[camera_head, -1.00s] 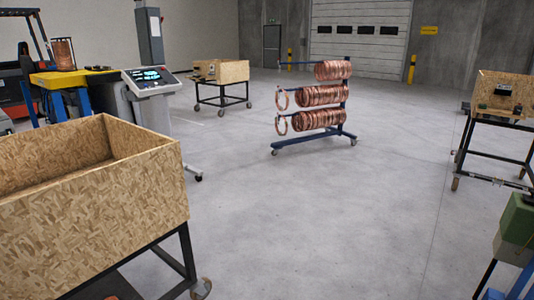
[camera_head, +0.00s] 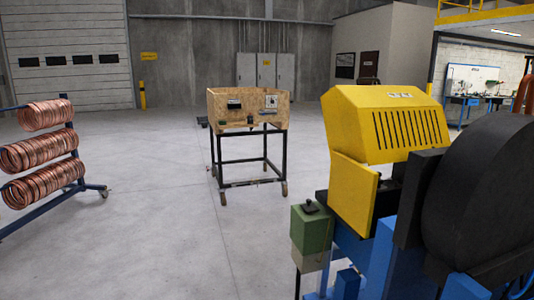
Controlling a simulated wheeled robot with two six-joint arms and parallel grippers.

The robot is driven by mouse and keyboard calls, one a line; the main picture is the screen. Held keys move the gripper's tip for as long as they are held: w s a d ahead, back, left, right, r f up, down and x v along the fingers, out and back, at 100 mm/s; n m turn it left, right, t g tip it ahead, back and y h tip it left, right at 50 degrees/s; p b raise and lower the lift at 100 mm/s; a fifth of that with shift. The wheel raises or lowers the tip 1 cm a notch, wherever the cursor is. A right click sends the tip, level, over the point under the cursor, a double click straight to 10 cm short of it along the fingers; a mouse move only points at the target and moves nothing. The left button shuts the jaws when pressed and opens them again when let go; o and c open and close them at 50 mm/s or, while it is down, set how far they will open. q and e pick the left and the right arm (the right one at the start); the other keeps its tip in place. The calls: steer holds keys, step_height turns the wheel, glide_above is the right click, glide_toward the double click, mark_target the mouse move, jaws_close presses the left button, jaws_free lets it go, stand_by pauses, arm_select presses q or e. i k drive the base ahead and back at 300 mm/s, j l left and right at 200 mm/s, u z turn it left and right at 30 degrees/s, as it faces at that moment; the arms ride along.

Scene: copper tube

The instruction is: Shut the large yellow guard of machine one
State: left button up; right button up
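A large yellow guard (camera_head: 385,125) with a row of dark slots sits on top of a blue and black machine at the right of the head view. A flat yellow panel (camera_head: 352,193) hangs below the guard on its left side. A big black round housing (camera_head: 485,190) stands to the right of the guard. I cannot tell from this angle whether the guard is open or shut. Neither of my grippers shows in the head view.
A green box (camera_head: 311,228) stands at the machine's front left. A wheeled cart with a wooden box (camera_head: 249,106) stands beyond, at the centre. A rack of copper coils (camera_head: 42,153) is at the left. The grey floor (camera_head: 150,240) between is clear.

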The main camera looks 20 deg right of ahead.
mark_target(379, 125)
steer(key=i+z, duration=0.3)
steer(key=i, duration=0.2)
steer(key=i+j+z, duration=0.1)
steer(key=i+z, duration=0.25)
steer(key=i, duration=0.15)
steer(key=i+j+z, duration=0.3)
steer(key=i, duration=0.2)
